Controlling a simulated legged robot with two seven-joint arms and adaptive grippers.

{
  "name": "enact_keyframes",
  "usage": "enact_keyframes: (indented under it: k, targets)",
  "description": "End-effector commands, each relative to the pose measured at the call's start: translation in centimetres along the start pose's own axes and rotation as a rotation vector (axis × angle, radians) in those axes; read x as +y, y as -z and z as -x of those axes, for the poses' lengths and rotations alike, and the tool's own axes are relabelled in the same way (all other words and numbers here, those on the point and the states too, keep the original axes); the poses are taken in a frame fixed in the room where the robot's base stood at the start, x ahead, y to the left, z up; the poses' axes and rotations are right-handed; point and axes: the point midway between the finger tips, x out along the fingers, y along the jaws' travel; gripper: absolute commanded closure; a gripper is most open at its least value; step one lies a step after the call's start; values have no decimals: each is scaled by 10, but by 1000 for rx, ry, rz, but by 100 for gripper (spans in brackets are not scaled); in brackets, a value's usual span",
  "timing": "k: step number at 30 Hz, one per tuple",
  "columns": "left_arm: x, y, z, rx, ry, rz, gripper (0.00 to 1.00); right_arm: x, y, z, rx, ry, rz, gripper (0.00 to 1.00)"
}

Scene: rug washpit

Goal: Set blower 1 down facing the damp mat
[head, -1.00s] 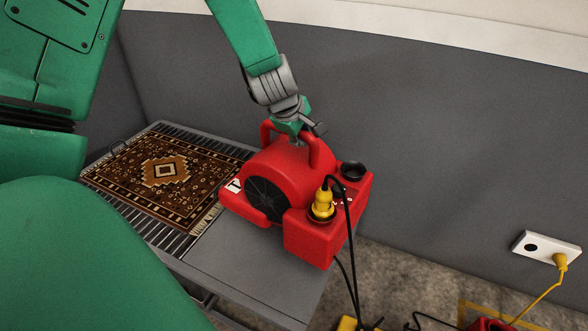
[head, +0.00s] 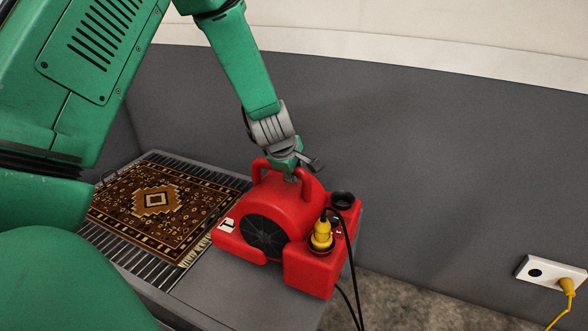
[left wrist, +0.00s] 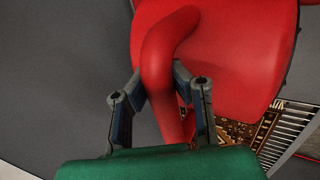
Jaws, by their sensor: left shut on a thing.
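Blower 1 (head: 285,215) is a red blower with a black round grille, a white label with a black mark, and a loop handle. In the head view it is upright at the grey end of the table, just right of the damp mat (head: 130,225), a brown patterned rug. Its low red left end points toward the mat. I cannot tell whether its base touches the table. My left gripper (head: 291,177) is shut on the blower's handle; the left wrist view shows the fingers around the red handle (left wrist: 160,55). My right gripper is not in view.
The mat lies on a slatted table (head: 150,290). A yellow plug (head: 321,236) sits on the blower's box, with black cables hanging down past the table's right edge. A grey wall (head: 450,160) stands behind. A white wall socket (head: 552,274) holds another yellow plug.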

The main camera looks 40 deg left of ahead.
Motion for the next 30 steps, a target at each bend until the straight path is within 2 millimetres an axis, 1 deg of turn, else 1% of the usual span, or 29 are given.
enact_keyframes:
  k: [1,9,17,18,19,20,28,30]
  targets:
    - [5,0,-1,0,-15,0,100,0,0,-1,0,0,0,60]
    - [-10,3,-28,-3,-12,3,100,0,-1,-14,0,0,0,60]
    - [-11,1,-29,0,-13,1,100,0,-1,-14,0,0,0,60]
    - [-18,2,-31,0,3,2,79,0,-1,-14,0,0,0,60]
    - [-18,1,-31,0,3,2,69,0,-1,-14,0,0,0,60]
    - [-18,1,-31,0,3,2,65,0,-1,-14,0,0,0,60]
    - [-18,3,-33,-3,4,3,65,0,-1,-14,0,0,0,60]
    - [-17,3,-31,-3,4,4,65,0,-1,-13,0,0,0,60]
